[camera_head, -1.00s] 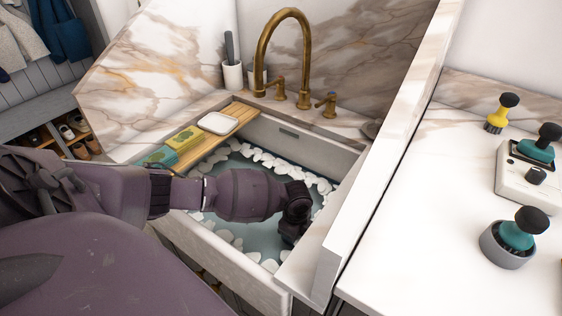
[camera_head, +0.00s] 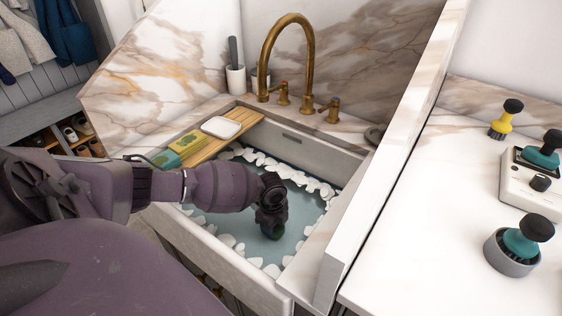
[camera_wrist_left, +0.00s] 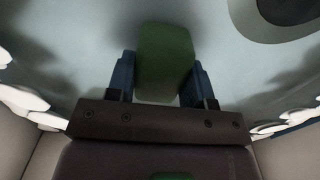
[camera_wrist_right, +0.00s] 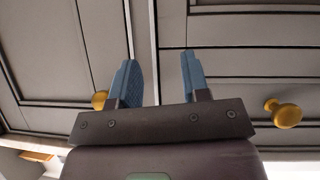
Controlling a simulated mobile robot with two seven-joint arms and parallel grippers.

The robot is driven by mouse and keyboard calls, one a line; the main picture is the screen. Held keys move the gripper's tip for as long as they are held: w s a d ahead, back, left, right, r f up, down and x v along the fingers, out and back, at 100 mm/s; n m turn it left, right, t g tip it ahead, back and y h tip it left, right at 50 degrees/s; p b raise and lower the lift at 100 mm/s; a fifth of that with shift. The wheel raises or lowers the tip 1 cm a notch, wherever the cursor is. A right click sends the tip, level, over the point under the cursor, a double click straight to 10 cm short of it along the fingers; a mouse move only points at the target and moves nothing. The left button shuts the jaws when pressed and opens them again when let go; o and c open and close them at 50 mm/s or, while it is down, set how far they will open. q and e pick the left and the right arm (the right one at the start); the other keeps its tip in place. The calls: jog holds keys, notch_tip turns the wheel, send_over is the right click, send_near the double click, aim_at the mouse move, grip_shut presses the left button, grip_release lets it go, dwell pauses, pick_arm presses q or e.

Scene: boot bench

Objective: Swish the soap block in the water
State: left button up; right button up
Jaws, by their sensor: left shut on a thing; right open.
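The soap block is a green block (camera_wrist_left: 165,62) held between the blue fingers of my left gripper (camera_wrist_left: 158,78) in the left wrist view. In the head view, the left gripper (camera_head: 272,222) points down into the sink, with the green soap (camera_head: 274,231) at its tip. The water (camera_head: 246,226) is pale blue-grey with white foam clumps around its edges. The soap is at or in the water; its exact depth is hard to tell. My right gripper (camera_wrist_right: 160,82) is open and empty in front of grey cabinet doors.
A wooden board (camera_head: 212,147) spans the sink's left side, with a white dish (camera_head: 221,127), a yellow-green block (camera_head: 187,143) and a teal item (camera_head: 166,160). A brass faucet (camera_head: 312,50) rises behind. A raised marble wall (camera_head: 395,130) separates the sink from the right counter with several brushes.

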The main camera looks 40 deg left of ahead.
pick_arm(q)
jog(key=shift+r, duration=0.1)
jog(key=shift+w+r+p, duration=0.15)
jog(key=shift+r+p, duration=0.55)
jog(key=shift+r, duration=0.65)
jog(key=shift+r+p, duration=1.8)
jog(key=shift+r, duration=1.4)
jog(key=shift+s, duration=0.2)
pick_arm(e)
notch_tip(320, 180, up, 9)
jog(key=w+t, duration=0.1)
jog(key=w, duration=0.1)
jog(key=shift+w+f+t, duration=0.15)
jog(key=shift+f+t, duration=0.05)
jog(key=shift+t, duration=0.1)
pick_arm(q)
jog(key=shift+f, duration=0.1)
jog(key=shift+w+r+p, duration=0.15)
jog(key=shift+r+p, duration=0.15)
jog(key=shift+r, duration=0.25)
notch_tip(320, 180, up, 7)
jog(key=p, duration=0.4)
pick_arm(e)
notch_tip(320, 180, up, 8)
jog(key=w+t, duration=0.1)
jog(key=shift+w, duration=0.25)
